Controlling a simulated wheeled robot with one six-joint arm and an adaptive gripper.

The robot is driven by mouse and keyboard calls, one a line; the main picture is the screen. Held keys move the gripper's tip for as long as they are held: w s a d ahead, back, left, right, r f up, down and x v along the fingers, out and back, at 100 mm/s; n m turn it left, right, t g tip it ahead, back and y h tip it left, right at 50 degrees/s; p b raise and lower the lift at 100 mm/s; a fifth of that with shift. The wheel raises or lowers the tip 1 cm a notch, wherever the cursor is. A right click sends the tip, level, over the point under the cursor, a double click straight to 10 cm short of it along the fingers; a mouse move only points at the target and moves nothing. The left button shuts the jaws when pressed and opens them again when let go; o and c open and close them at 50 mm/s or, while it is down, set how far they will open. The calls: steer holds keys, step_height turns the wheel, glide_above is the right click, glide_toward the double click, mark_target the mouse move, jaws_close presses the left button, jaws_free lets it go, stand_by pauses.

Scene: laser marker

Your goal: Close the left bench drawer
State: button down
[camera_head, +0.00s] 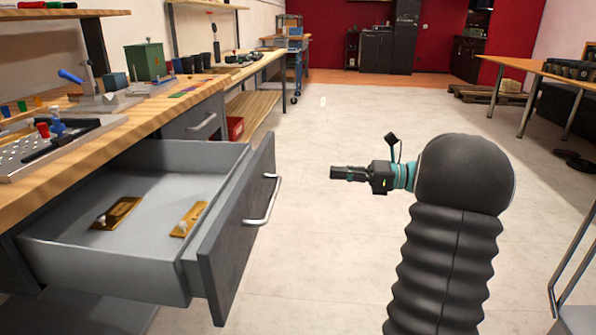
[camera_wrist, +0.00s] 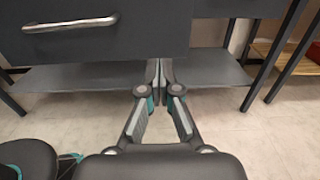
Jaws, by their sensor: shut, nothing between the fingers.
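The left bench drawer (camera_head: 95,258) is pulled far out from the wooden bench, with two small brass-coloured plates lying in it. Its dark grey front (camera_head: 236,245) carries a silver handle (camera_head: 262,200); the front (camera_wrist: 125,40) and handle (camera_wrist: 70,23) also show at the upper left of the wrist view. My gripper (camera_head: 333,173) is to the right of the drawer front in the head view, pointing toward it with floor visible between. In the wrist view my gripper (camera_wrist: 160,70) is shut and empty, its fingertips overlapping the front's lower edge, right of the handle.
The wooden bench top (camera_head: 155,105) holds tools and a green box (camera_head: 146,61). A second drawer (camera_head: 195,122) farther along is shut. A lower shelf (camera_wrist: 85,77) lies beneath the drawers. The floor (camera_head: 330,260) in front of the drawer is clear.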

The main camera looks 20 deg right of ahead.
mark_target(271, 169)
steer(key=x, duration=1.3)
steer(key=shift+w+a+b, duration=0.2)
steer(key=shift+a+b, duration=0.15)
steer(key=shift+b, duration=0.05)
